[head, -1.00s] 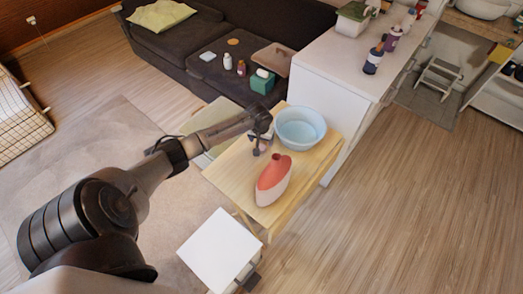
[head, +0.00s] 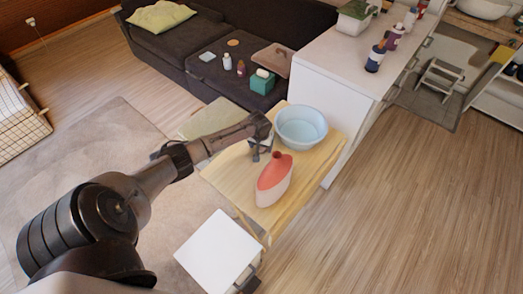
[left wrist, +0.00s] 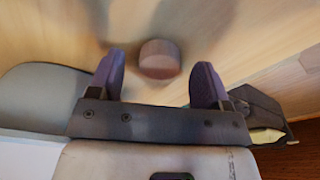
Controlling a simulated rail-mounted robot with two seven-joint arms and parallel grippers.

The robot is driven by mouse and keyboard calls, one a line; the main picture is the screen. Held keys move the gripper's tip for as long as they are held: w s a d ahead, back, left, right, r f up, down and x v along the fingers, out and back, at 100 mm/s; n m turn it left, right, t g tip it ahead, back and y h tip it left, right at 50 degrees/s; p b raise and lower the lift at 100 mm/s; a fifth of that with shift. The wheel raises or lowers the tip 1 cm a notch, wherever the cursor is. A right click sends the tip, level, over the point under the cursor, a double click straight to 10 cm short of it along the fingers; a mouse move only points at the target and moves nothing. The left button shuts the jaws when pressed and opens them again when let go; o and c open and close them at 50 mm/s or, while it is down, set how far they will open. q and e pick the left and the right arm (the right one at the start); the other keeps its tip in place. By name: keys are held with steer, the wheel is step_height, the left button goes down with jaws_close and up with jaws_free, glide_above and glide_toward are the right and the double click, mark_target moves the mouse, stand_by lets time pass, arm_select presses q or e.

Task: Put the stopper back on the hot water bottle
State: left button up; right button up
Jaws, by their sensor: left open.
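My left gripper (head: 261,155) is over the table just left of the bottle's neck, pointing down. In the left wrist view my left gripper (left wrist: 158,82) is open, its two dark fingers apart. A small round brown stopper (left wrist: 159,58) is on the wood, between the fingertips in the picture and slightly beyond them. It is not gripped. I cannot make out the stopper in the head view. My right gripper is not in view.
A light blue basin (head: 301,127) stands on the wooden table (head: 232,176) behind the bottle. A white cabinet (head: 333,80) rises beside the table at the right. A dark sofa (head: 200,45) is behind. Open wooden floor lies to the right.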

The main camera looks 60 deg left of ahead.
arm_select(q)
steer(key=shift+f, duration=0.4)
steer(key=shift+c, duration=0.8)
steer(key=c, duration=0.8)
